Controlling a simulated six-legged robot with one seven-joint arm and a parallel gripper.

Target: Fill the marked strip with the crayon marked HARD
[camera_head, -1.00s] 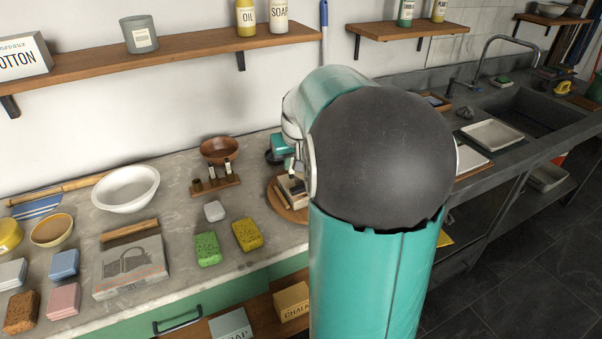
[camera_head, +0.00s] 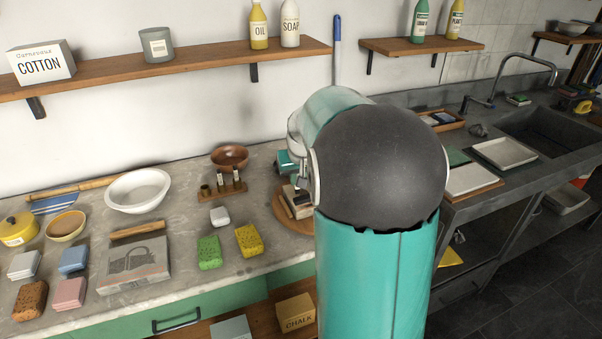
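A small wooden stand (camera_head: 222,191) on the counter holds upright dark sticks with pale labels, the labels too small to read. I cannot tell which is the HARD crayon. A grey stone slab (camera_head: 134,266) with a bag drawing lies at the front left of the counter; no marked strip can be made out on it. A round wooden board (camera_head: 291,222) with a pale block on it lies right of the stand, partly hidden by my arm. My gripper (camera_head: 301,189) is low over this board, mostly behind my arm. Its fingers and anything between them cannot be made out.
A brown bowl (camera_head: 229,156) stands behind the stand. A white eraser-like block (camera_head: 219,216), a green sponge (camera_head: 209,252) and a yellow sponge (camera_head: 249,240) lie in front. A white basin (camera_head: 138,190) is at left. A shelf (camera_head: 170,72) runs above.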

